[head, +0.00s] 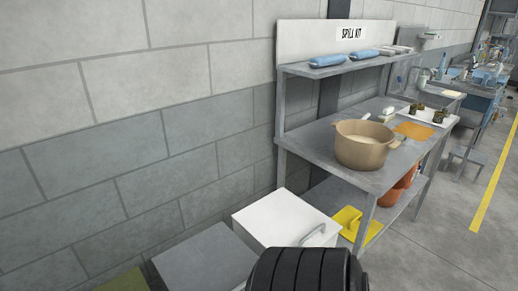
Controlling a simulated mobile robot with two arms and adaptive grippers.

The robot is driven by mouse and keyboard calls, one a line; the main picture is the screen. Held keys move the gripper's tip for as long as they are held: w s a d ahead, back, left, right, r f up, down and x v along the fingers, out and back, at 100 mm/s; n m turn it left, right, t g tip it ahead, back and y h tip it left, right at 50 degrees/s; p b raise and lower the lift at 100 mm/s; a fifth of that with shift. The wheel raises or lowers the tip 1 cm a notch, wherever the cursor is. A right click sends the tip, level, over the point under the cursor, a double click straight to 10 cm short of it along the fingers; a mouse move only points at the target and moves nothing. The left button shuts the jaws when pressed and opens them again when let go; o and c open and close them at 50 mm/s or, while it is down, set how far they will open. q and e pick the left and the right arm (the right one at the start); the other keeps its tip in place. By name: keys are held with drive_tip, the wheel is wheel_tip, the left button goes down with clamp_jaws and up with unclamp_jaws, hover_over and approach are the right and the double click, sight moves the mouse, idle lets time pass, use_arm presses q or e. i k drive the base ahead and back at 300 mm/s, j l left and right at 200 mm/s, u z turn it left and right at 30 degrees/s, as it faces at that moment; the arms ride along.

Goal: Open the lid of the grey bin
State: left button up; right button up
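The grey bin (205,260) stands at the bottom of the head view against the block wall. Its flat grey top is seen from above and looks closed. Its lower part is cut off by the picture edge. A white bin (283,215) with a pale handle on its front stands just to its right. A green top (127,283) shows to its left, mostly cut off. Neither of my grippers is in view.
A black ribbed round object (308,270) stands in front, hiding part of the white bin. A grey shelf unit (345,70) on the right holds a tan pot (362,152), blue rolls (322,62) and a yellow item (350,224). Open floor (450,250) lies at right.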

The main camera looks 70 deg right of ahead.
sight(215, 259)
drive_tip(key=z, duration=1.8)
